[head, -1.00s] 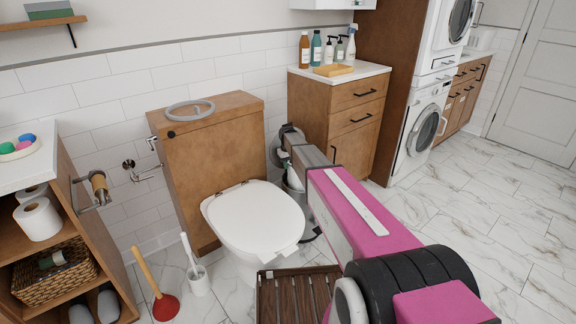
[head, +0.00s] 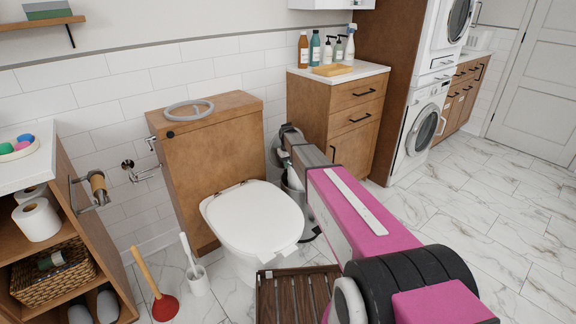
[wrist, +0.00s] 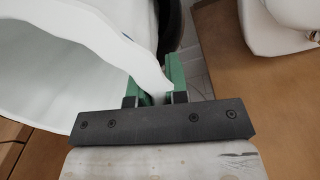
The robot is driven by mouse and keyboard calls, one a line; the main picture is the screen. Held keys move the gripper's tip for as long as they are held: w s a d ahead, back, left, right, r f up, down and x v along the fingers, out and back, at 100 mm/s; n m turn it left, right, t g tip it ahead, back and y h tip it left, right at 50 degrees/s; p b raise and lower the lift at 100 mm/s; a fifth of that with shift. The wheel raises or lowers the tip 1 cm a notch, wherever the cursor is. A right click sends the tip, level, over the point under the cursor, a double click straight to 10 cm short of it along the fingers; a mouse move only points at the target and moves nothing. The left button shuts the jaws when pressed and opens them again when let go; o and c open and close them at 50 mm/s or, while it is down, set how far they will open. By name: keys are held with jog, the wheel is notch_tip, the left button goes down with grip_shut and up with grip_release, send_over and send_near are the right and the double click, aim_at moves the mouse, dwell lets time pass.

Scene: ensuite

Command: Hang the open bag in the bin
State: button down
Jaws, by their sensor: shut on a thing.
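The open white bag (wrist: 70,45) fills the left of the wrist view, its mouth spread wide. My gripper (wrist: 153,88) has green fingertips and is shut on the bag's edge. A dark curved rim (wrist: 172,25) shows beyond the fingertips and may be the bin's, but I cannot tell whether the bag touches it. In the head view the bin (head: 291,193) stands on the floor between the toilet and the drawer cabinet, mostly hidden behind my arm. My gripper is also hidden there.
The toilet (head: 250,217) is just left of my arm, and the drawer cabinet (head: 345,115) stands behind it. A grey ring (head: 189,109) lies on the wooden cistern box (head: 208,160). A plunger (head: 164,303), toilet brush (head: 197,275) and slatted wooden mat (head: 293,296) are in front. Open floor lies right.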

grip_release()
dwell(0.5)
jog(key=shift+r, duration=0.1)
dwell(0.8)
notch_tip(320, 180, up, 8)
jog(key=shift+f, duration=0.15)
jog(key=shift+s, duration=0.15)
jog(key=s+d+f+m, duration=0.1)
jog(key=s+d, duration=0.1)
jog(key=s, duration=1.2)
jog(key=s+d+m, duration=0.1)
jog(key=s+d, duration=0.2)
jog(key=s, duration=1.1)
jog(key=s+d+f+m, duration=0.1)
jog(key=s+d, duration=0.2)
jog(key=s, duration=1.1)
jog(key=shift+d+f+m, duration=0.15)
jog(key=shift+f+m, duration=0.15)
jog(key=shift+m, duration=0.1)
